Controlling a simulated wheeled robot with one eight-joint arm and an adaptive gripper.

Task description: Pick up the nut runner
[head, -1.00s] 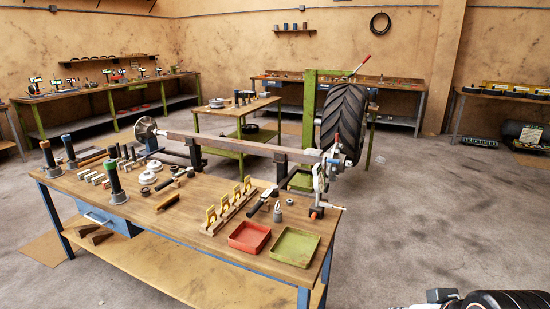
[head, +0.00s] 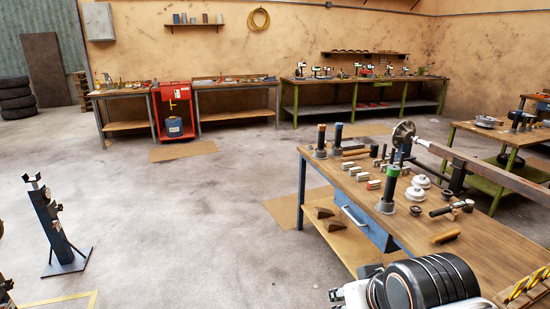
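I cannot tell for certain which object is the nut runner. Several small upright tools with pale and green parts (head: 363,70) stand on the far green-legged bench (head: 350,107), too small to identify. On the near wooden table (head: 480,240) stand black upright posts with round bases: one with a green band (head: 389,190) and a pair (head: 337,138) behind it. A small dark-headed tool (head: 452,208) lies near the right edge of the view. My arm's black and white parts show at the bottom; my gripper is not in view.
A red cabinet (head: 174,110) stands between grey-legged benches at the back. A dark stand (head: 54,225) is on the left. The floor (head: 190,220) between is open.

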